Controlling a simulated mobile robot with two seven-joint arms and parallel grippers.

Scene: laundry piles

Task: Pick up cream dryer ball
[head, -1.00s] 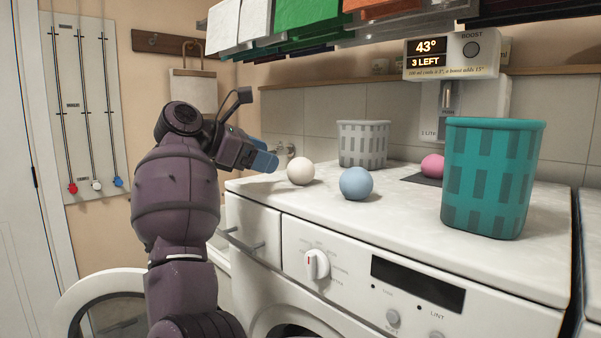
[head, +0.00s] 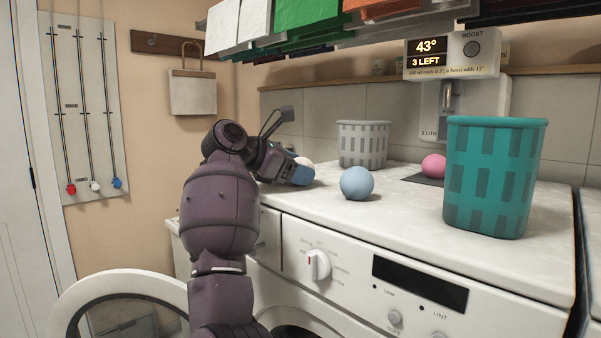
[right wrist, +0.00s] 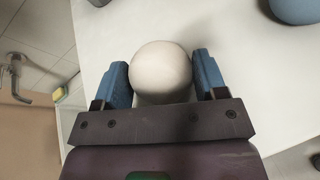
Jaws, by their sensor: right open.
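The cream dryer ball (right wrist: 161,72) lies on the white machine top between the two blue fingers of my right gripper (right wrist: 163,80) in the right wrist view. The fingers are open, with a small gap visible beside the ball. In the head view the right gripper (head: 301,173) is at the left end of the machine top. It hides most of the cream ball (head: 304,162), and only its top edge shows. My left gripper is not in view.
A blue ball (head: 357,183) sits just right of the gripper. A pink ball (head: 434,166) lies on a dark pad farther back. A grey basket (head: 363,145) and a teal basket (head: 492,180) stand on the machine top (head: 400,215). A tap (right wrist: 30,88) is beyond the left edge.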

